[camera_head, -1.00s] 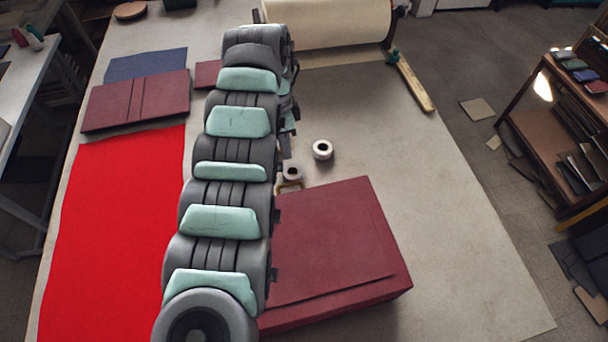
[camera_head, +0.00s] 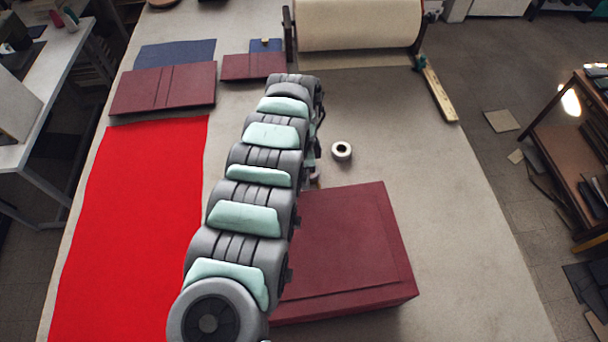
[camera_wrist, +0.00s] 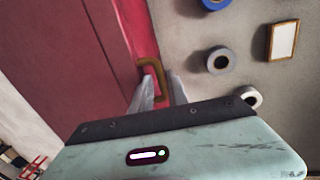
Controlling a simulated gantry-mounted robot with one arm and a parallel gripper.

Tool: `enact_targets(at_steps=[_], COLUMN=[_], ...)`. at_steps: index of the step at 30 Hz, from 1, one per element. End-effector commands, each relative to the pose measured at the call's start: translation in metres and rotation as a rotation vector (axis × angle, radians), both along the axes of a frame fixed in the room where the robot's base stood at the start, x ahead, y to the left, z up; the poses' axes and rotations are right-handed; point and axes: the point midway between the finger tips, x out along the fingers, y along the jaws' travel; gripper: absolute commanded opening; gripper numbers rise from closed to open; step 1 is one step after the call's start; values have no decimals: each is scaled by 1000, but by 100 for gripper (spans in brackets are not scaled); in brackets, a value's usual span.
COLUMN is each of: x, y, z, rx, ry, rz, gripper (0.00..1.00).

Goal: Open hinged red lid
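The dark red box (camera_head: 355,245) lies on the table right of my arm, its flat lid (camera_head: 345,230) down. In the wrist view the lid (camera_wrist: 60,45) fills the upper left, with a brighter red side (camera_wrist: 137,30) along its edge. A brass loop handle (camera_wrist: 162,80) sticks out from that side. My gripper (camera_wrist: 161,85) is open, with its two pale fingers apart and the handle's loop showing between their tips. I cannot tell whether the fingers touch it. My arm hides the gripper and handle in the head view.
A white roll of tape (camera_head: 341,150) stands beyond the box. Several rolls and a small framed panel (camera_wrist: 283,40) show in the wrist view. Red cloth (camera_head: 130,220) covers the table's left side; dark red covers (camera_head: 163,88) lie behind it. Table right of the box is clear.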

Motion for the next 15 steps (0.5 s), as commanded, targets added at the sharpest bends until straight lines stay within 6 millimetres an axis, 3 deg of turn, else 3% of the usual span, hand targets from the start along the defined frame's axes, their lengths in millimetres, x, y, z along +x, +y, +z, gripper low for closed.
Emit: enact_targets(at_steps=[6, 13, 15], x=[0, 0, 0], y=[0, 0, 0], z=[0, 0, 0], rx=[0, 0, 0], ry=[-1, 0, 0], rz=[0, 0, 0], gripper=[20, 1, 0])
